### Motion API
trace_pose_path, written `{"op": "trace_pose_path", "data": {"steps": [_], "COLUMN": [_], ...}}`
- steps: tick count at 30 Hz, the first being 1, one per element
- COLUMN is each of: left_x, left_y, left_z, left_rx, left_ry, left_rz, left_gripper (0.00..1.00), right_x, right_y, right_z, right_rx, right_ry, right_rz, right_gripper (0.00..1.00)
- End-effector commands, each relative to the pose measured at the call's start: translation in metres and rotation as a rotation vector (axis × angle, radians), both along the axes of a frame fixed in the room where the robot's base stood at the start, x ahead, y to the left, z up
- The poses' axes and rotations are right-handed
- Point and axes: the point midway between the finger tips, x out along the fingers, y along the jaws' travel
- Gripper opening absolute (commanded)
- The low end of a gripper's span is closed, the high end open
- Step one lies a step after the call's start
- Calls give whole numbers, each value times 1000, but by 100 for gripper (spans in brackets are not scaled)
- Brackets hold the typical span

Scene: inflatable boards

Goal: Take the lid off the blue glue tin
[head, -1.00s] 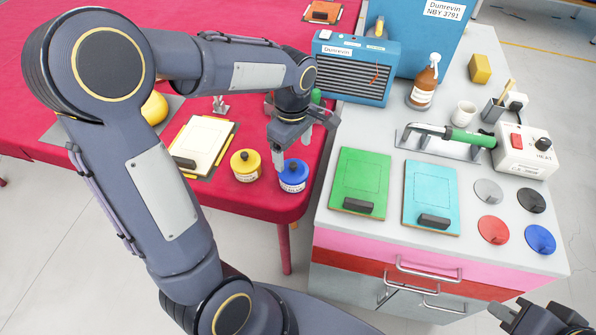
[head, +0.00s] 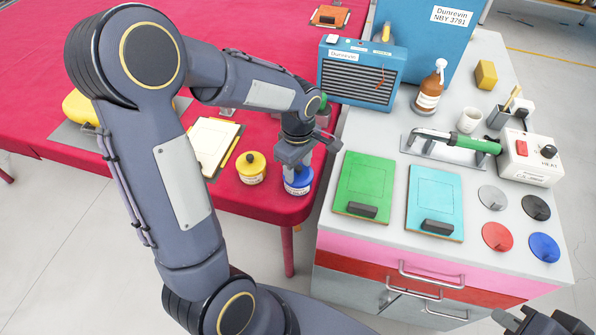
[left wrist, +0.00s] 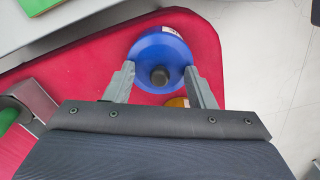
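The blue glue tin (head: 298,189) stands upright near the front right corner of the red-covered table, its top largely hidden by my left gripper. In the left wrist view its round blue lid (left wrist: 150,50) has a dark knob (left wrist: 160,77) in the middle. My left gripper (left wrist: 159,70) is open right over the lid, one finger at each side of the knob; I cannot tell whether the fingers touch the lid. It also shows in the head view (head: 294,165). My right gripper (head: 545,324) is partly in view at the bottom right edge, away from the tin.
A yellow tin (head: 251,168) stands close left of the blue one. A white-and-yellow board (head: 212,143) lies behind it. The grey bench (head: 390,245) at right holds green (head: 364,180) and cyan (head: 435,195) boards, coloured discs and a heat tool (head: 455,140).

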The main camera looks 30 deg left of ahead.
Motion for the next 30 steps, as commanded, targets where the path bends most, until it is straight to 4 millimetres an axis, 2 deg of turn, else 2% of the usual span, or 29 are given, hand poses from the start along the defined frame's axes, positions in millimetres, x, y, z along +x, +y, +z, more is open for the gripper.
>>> {"op": "trace_pose_path", "data": {"steps": [17,18,19,20,25,30], "left_x": [-2,-2,-2,-2,0,-30], "left_y": [0,0,0,0,0,0], "left_z": [-3,-1,1,3,28,65], "left_rx": [-1,-1,-1,-1,-1,-2], "left_ry": [9,8,7,7,1,-5], "left_rz": [1,1,1,1,1,1], "left_gripper": [24,20,10,0,0,0], "right_x": [0,0,0,0,0,0], "right_y": [0,0,0,0,0,0], "right_z": [-1,-1,-1,-1,1,-2], "right_rx": [0,0,0,0,0,0], "right_ry": [0,0,0,0,0,0], "right_rz": [0,0,0,0,0,0], "right_gripper": [0,0,0,0,0,0]}}
